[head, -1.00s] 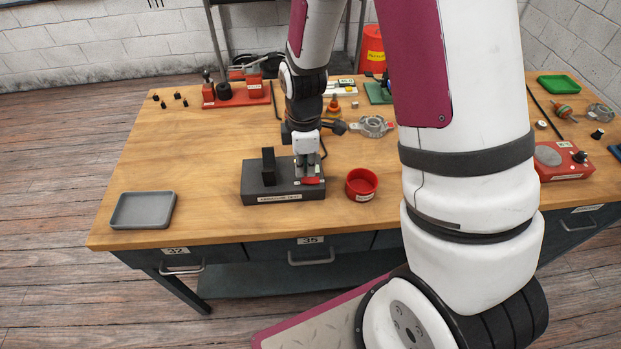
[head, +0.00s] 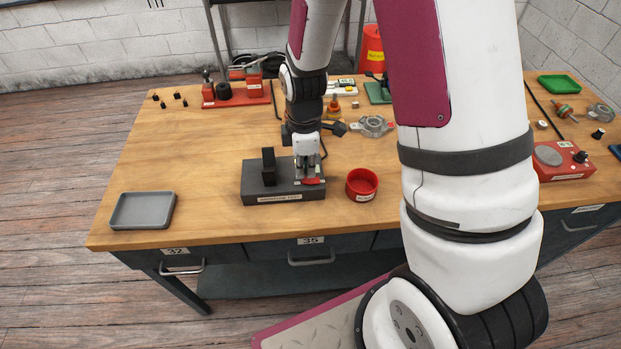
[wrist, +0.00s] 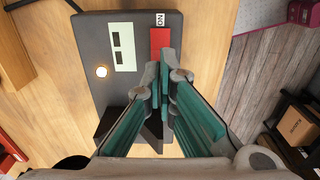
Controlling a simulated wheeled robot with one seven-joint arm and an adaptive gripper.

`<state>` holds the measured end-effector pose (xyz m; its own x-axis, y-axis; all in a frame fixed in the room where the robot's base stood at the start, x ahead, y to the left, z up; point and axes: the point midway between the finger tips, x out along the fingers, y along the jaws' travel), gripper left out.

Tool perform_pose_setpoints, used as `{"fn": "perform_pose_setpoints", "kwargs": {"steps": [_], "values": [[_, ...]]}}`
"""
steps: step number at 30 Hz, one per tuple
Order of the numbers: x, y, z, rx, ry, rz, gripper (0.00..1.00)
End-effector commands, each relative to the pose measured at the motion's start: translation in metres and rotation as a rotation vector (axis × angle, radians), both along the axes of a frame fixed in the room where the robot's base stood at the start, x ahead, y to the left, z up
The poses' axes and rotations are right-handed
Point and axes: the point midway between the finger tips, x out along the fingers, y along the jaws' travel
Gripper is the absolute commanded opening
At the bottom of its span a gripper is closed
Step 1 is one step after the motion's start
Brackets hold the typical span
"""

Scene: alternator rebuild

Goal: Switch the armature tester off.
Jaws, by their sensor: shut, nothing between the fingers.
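The armature tester (head: 257,190) is a dark box near the table's front edge, with a black upright block on its left. In the wrist view the tester (wrist: 92,35) shows a pale panel with two dark windows and a round lamp (wrist: 101,71) that glows. A red switch (head: 313,181) is at its right end; in the wrist view the switch (wrist: 160,40) lies beside a white "ON" label (wrist: 160,19). My gripper (wrist: 164,85) is shut and empty, pointing down over the tester, its tips close to the switch. I cannot tell whether they touch it.
A red round bowl (head: 362,184) stands just right of the tester. A grey tray (head: 142,211) lies at the table's left front. A red-based fixture (head: 237,96) and several parts stand behind. The wood between tray and tester is clear.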

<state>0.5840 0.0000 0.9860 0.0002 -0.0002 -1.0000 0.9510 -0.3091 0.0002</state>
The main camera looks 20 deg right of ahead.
Motion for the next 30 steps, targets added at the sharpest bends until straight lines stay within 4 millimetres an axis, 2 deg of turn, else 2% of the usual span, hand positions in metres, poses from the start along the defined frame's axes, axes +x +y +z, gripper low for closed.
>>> {"fn": "perform_pose_setpoints", "kwargs": {"steps": [30], "values": [[0.0, 0.0, -0.014, 0.0, 0.001, 0.0, 0.0]]}}
